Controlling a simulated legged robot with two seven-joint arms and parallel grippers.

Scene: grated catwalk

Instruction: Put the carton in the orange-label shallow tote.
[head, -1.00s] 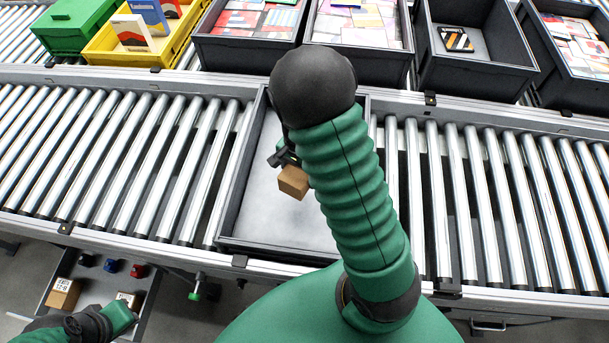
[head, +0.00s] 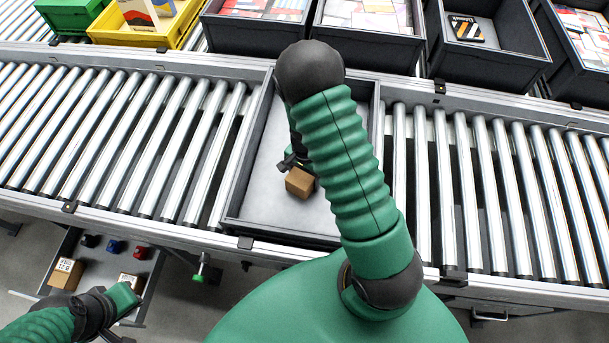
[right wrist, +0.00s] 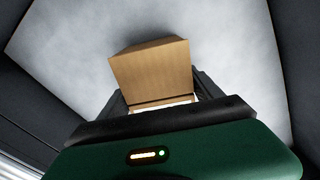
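A plain brown carton (head: 299,183) is between the fingers of my right gripper (head: 291,163), inside the outline of a shallow grey tote (head: 262,228). In the right wrist view the carton (right wrist: 152,70) sits between the two dark fingers (right wrist: 163,102), with the pale tote floor (right wrist: 70,50) behind it. Whether it touches the floor is unclear. No orange label shows on this tote; my right arm covers its right part. My left gripper (head: 128,298) is at the lower left, by a drawer; its fingers are not clear.
The tote sits on a roller conveyor (head: 120,130). Behind are a green bin (head: 68,14), a yellow bin (head: 110,30) and several dark totes (head: 490,65). The open drawer (head: 75,240) at lower left holds a labelled box (head: 65,275), another (head: 131,280) and small coloured items.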

